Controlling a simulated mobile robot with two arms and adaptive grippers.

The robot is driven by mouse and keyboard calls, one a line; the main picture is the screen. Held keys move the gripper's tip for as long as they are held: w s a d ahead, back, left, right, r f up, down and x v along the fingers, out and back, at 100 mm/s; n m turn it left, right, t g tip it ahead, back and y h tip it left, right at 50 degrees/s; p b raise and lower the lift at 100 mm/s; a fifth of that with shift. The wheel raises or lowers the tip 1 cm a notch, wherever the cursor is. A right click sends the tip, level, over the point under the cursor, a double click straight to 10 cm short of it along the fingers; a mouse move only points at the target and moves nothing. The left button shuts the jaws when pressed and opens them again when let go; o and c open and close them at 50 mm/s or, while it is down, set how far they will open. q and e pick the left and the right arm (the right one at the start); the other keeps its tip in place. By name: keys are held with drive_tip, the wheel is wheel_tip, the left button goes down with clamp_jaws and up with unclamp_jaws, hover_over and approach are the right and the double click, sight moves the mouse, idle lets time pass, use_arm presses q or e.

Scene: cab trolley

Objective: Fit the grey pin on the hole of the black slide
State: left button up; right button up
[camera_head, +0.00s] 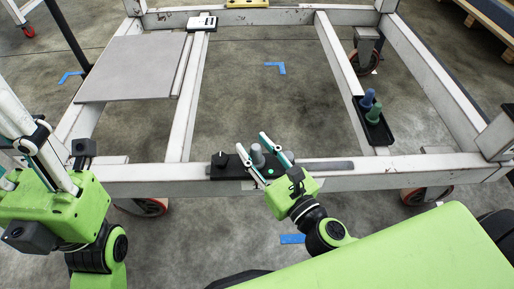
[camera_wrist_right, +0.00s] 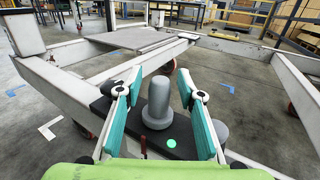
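The grey pin (camera_head: 257,156) stands upright at the black slide (camera_head: 228,172) on the front beam of the trolley. In the right wrist view the grey pin (camera_wrist_right: 157,105) is between the two teal fingers of my right gripper (camera_wrist_right: 161,125), with gaps on both sides. My right gripper (camera_head: 259,157) is open around it. The pin's lower end meets the black surface, near a light green dot (camera_wrist_right: 171,143); I cannot see a hole. My left gripper (camera_head: 35,145) is at the left edge, only partly visible, away from the slide.
A second grey round piece (camera_wrist_right: 221,131) is partly hidden behind the right finger. A black tray (camera_head: 383,136) with blue (camera_head: 368,98) and green (camera_head: 374,113) pins is at right. A grey panel (camera_head: 130,68) covers the left of the frame. The frame's middle is open to the floor.

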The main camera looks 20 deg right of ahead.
drive_tip(key=v, duration=1.2)
idle(0.4)
